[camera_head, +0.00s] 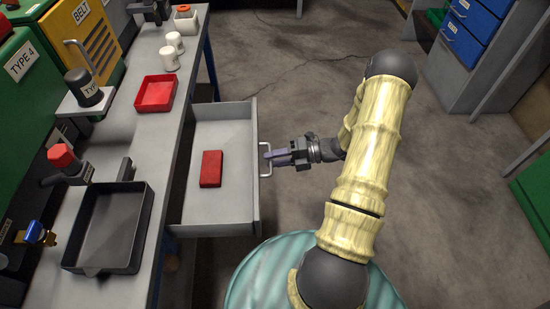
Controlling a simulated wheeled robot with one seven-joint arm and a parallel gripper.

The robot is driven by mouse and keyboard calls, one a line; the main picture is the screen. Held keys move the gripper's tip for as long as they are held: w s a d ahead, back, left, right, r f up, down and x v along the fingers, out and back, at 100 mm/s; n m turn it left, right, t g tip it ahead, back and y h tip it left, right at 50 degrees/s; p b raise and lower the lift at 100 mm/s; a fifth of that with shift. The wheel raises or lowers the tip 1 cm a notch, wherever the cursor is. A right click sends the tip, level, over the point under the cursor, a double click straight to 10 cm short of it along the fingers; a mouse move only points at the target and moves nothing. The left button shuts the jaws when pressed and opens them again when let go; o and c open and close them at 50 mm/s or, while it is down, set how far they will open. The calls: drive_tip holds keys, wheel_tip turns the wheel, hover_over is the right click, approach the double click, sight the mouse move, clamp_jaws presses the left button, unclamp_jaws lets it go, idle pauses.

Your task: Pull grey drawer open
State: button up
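The grey drawer (227,137) stands pulled out to the right from under the grey workbench, and its inside shows. A red box (211,169) lies in it. The drawer's metal handle (266,159) is on its right-hand front. My gripper (277,157) is at the handle, with its fingers pointing left and reaching it. Whether the fingers are closed around the handle is too small to tell.
The workbench (122,160) holds a red tray (155,93), a black tray (108,229), white containers (169,58) and a black cylinder on a stand (84,87). Blue drawers (463,48) stand at the upper right. The concrete floor right of the drawer is mostly clear.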

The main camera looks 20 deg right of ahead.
drive_tip(key=shift+d, duration=0.1)
drive_tip(key=p+v, duration=0.1)
drive_tip(key=v, duration=1.6)
drive_tip(key=shift+d+p, duration=0.15)
drive_tip(key=shift+p, duration=0.2)
